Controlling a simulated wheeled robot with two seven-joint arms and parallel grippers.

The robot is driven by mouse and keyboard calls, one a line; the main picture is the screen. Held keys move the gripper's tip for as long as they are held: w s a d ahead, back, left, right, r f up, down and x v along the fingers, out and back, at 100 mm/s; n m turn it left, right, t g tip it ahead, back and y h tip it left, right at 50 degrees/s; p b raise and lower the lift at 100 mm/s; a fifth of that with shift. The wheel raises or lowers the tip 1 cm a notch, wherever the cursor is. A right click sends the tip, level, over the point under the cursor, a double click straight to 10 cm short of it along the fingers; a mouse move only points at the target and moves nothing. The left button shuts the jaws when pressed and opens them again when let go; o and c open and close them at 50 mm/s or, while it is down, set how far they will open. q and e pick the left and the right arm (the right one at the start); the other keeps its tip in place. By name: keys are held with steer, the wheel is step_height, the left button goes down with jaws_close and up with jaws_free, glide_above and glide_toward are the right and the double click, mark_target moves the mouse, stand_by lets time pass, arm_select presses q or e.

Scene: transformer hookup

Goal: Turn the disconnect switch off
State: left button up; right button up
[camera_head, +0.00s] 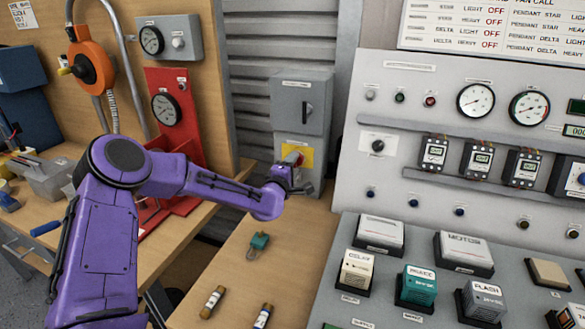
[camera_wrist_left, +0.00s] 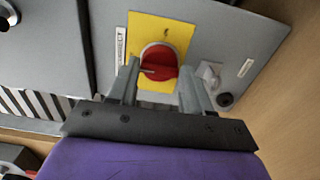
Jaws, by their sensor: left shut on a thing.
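The disconnect switch has a red rotary knob (camera_wrist_left: 158,66) on a yellow plate (camera_wrist_left: 174,27), set on the lower front of a grey wall box (camera_head: 302,100). In the head view the knob (camera_head: 293,158) is partly covered by my left gripper (camera_head: 291,181). In the left wrist view the two fingers of my left gripper (camera_wrist_left: 160,76) sit on either side of the knob, shut on it. The markings on the plate are too small to read. My right gripper is in neither view.
A teal padlock (camera_head: 259,241) and two fuses (camera_head: 212,302) (camera_head: 263,315) lie on the wooden bench below the box. The grey control panel (camera_head: 400,80) stands close on the right. A red gauge board (camera_head: 172,110) stands on the left. A small grey toggle (camera_wrist_left: 209,73) sits beside the knob.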

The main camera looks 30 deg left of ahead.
arm_select(q)
steer(key=o, duration=1)
steer(key=shift+o, duration=0.2)
steer(key=v, duration=1)
steer(key=shift+s+b, duration=0.2)
steer(key=shift+b, duration=0.25)
steer(key=shift+d, duration=0.1)
